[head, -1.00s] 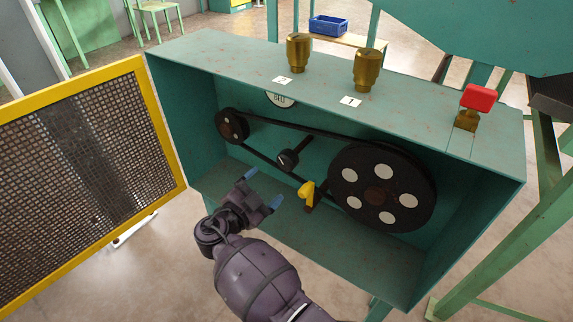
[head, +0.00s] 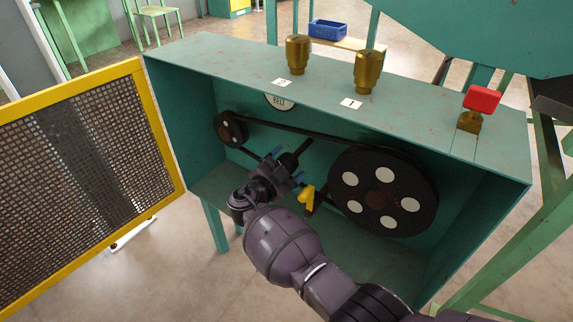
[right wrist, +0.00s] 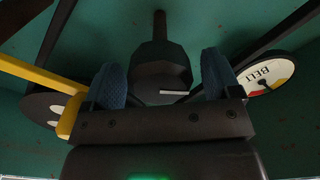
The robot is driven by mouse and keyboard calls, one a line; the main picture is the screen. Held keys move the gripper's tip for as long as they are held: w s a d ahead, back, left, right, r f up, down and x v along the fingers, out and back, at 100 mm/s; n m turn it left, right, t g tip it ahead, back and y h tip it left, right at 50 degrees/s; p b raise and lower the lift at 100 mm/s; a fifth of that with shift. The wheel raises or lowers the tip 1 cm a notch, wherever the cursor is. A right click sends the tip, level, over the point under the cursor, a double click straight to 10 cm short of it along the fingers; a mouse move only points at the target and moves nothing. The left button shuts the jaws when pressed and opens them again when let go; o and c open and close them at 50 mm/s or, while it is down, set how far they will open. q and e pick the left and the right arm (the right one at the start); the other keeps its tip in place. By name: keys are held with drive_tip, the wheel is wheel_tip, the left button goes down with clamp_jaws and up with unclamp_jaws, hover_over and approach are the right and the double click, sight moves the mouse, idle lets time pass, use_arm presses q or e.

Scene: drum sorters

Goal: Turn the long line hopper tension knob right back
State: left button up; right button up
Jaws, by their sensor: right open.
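The black tension knob (head: 289,160) sits inside the green housing, between the small and large pulleys. In the right wrist view the knob (right wrist: 160,62) is a dark faceted block with a short white mark, on a dark shaft. My right gripper (head: 287,165) is open at the knob. Its blue fingertips (right wrist: 163,84) stand one on each side of it, with a small gap showing on both sides. The gripper covers part of the knob in the head view. My left gripper is not in view.
A yellow lever (head: 307,196) is close beside my right gripper. The large pulley (head: 382,203) and belt (head: 300,131) are near. The BELT gauge (right wrist: 266,77) is behind. A yellow-framed mesh guard (head: 160,135) stands open at left. Brass knobs (head: 298,55) and a red switch (head: 482,99) are on top.

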drive_tip(key=c, duration=0.9)
drive_tip(key=shift+f, duration=0.1)
drive_tip(key=shift+f, duration=0.1)
